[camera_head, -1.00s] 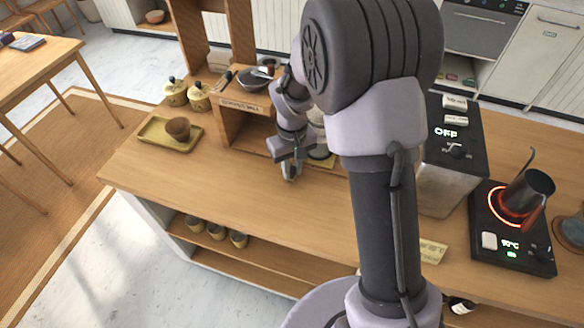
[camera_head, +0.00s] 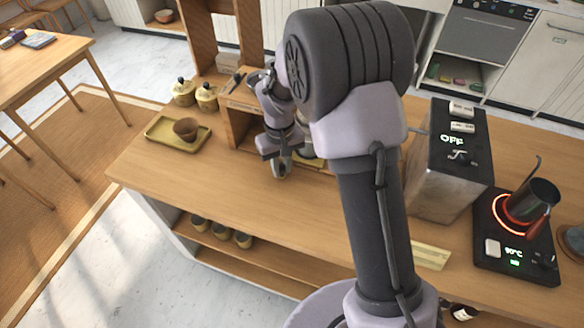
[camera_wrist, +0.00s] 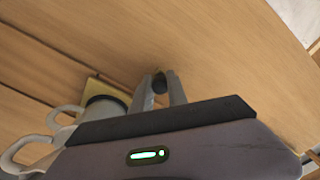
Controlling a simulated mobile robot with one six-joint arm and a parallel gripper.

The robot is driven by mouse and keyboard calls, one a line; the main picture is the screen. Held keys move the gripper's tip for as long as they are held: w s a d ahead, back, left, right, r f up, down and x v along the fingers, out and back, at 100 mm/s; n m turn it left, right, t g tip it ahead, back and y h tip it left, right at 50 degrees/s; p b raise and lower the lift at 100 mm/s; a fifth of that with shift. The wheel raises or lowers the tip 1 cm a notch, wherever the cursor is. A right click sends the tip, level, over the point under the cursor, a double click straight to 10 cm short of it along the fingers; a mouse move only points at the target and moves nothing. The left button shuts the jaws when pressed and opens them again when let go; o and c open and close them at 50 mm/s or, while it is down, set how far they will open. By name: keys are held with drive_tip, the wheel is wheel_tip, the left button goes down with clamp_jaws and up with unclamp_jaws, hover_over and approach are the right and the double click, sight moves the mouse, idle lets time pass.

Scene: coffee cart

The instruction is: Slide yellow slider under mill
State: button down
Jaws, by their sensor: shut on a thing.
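The wooden mill housing (camera_head: 240,101) stands on the counter, with an open bay below its labelled front edge. My gripper (camera_head: 279,172) is low over the counter just in front of that bay. In the wrist view my gripper (camera_wrist: 159,84) is closed around a small dark round knob (camera_wrist: 159,82). A yellow piece, likely the yellow slider (camera_wrist: 97,86), lies left of the fingers, with a pale cup (camera_wrist: 105,103) on or over it. My arm mostly hides the slider in the head view. The link between knob and slider cannot be seen.
A yellow tray (camera_head: 158,143) with a brown bowl (camera_head: 186,128) is at the left end of the counter. Two yellow canisters (camera_head: 207,98) stand behind. A metal box marked OFF (camera_head: 440,190) and a glowing hot plate (camera_head: 490,242) are right.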

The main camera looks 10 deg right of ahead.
drive_tip(key=c, duration=1.3)
unclamp_jaws()
wheel_tip(320, 180, up, 18)
drive_tip(key=p, duration=0.5)
drive_tip(key=shift+f+p, duration=0.25)
drive_tip(key=shift+p, duration=0.15)
